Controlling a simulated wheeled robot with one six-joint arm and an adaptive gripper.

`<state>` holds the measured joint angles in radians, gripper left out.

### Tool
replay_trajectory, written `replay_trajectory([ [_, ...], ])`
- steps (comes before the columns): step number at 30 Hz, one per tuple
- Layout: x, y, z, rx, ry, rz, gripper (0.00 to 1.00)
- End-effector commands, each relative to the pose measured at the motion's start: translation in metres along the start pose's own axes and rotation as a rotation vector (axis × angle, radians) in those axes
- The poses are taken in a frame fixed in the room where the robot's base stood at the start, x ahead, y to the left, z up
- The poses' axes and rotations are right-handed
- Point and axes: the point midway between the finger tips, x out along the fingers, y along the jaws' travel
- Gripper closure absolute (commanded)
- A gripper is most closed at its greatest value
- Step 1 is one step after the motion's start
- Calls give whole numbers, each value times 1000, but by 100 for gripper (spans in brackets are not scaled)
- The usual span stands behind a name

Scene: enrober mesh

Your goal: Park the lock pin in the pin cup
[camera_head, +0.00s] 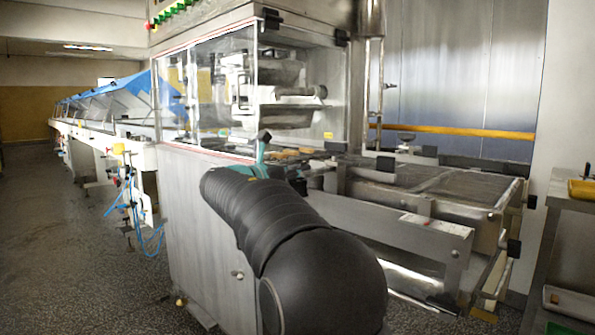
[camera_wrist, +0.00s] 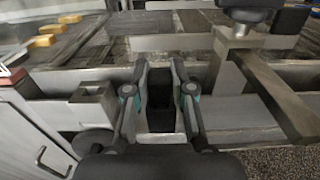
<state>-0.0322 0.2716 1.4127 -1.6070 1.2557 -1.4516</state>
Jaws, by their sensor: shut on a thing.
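My gripper (camera_wrist: 160,72) shows in the wrist view with its two fingers closed in on a dark, blocky thing (camera_wrist: 160,92), which appears to be the lock pin's black grip. Its lower end is hidden. To its left, a square grey metal block with an opening in its top (camera_wrist: 93,100) stands against the machine's rail; it looks like the pin cup. The held pin is apart from it. In the head view, my gripper (camera_head: 264,158) is mostly hidden behind my black arm, beside the machine's open end, and the pin cannot be made out.
A mesh belt (camera_head: 430,180) lies behind the side rail, with yellow pieces (camera_wrist: 45,40) on it at left. A black knob on a metal post (camera_wrist: 243,25) and a slanting bar (camera_wrist: 275,98) stand right of my gripper. The glazed enrober housing (camera_head: 250,90) rises behind.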

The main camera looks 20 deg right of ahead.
Motion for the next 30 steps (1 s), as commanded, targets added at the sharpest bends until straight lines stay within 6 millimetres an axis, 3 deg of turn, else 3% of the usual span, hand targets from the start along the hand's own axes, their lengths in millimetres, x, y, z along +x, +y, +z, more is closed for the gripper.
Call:
replay_trajectory([
  [1, 0, 0, 0, 0, 0, 0, 100],
  [2, 0, 0, 0, 0, 0, 0, 74],
  [3, 0, 0, 0, 0, 0, 0, 64],
  [5, 0, 0, 0, 0, 0, 0, 49],
  [6, 0, 0, 0, 0, 0, 0, 48],
  [17, -5, 0, 0, 0, 0, 1, 48],
  [20, -16, 1, 0, 0, 0, 3, 48],
  [30, -82, 1, 0, 0, 0, 4, 48],
])
